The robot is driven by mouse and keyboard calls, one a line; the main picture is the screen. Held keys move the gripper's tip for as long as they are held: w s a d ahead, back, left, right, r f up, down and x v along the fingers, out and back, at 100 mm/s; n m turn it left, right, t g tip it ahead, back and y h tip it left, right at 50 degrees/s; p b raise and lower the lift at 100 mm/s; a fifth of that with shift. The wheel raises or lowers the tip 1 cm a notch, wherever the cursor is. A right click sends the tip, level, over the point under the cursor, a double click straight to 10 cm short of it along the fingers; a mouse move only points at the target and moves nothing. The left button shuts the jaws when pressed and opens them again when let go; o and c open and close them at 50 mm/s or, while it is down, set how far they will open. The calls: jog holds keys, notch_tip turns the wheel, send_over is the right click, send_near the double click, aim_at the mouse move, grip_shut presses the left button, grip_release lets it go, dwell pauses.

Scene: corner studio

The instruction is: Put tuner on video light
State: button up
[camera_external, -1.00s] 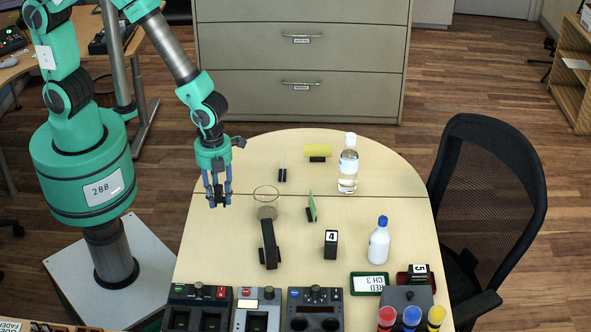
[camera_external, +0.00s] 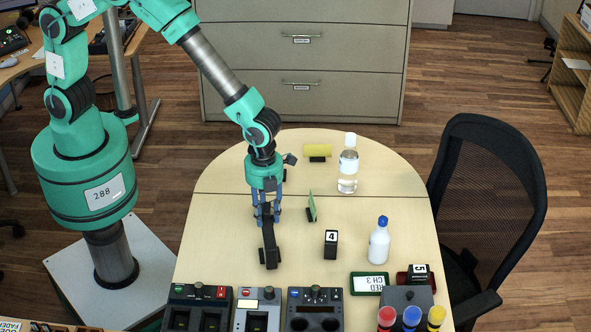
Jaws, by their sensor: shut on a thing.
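My gripper (camera_external: 267,219) points down, its blue fingers close together around a small dark thing (camera_external: 267,211) that I take to be the tuner; its shape is mostly hidden by the fingers. The gripper is over the upper end of a black handled thing (camera_external: 269,250) lying on the table, which may be the video light. The pale ring and round head at that end are hidden behind the gripper. I cannot tell whether the held thing touches it.
A green panel (camera_external: 312,207) stands close to the right of the gripper. Control boxes (camera_external: 315,311) line the near edge. The table's left side is clear.

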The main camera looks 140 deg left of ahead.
aim_at(267, 233)
dwell(0.3)
jog(key=shift+f+b, duration=0.45)
jog(key=shift+f, duration=1.3)
jog(key=shift+f, duration=0.1)
jog(key=o, duration=1)
jog(key=shift+c, duration=0.2)
notch_tip(267, 233, up, 12)
jog(key=shift+s+r+p, duration=0.1)
jog(key=shift+p, duration=1)
jog(key=shift+r, duration=0.1)
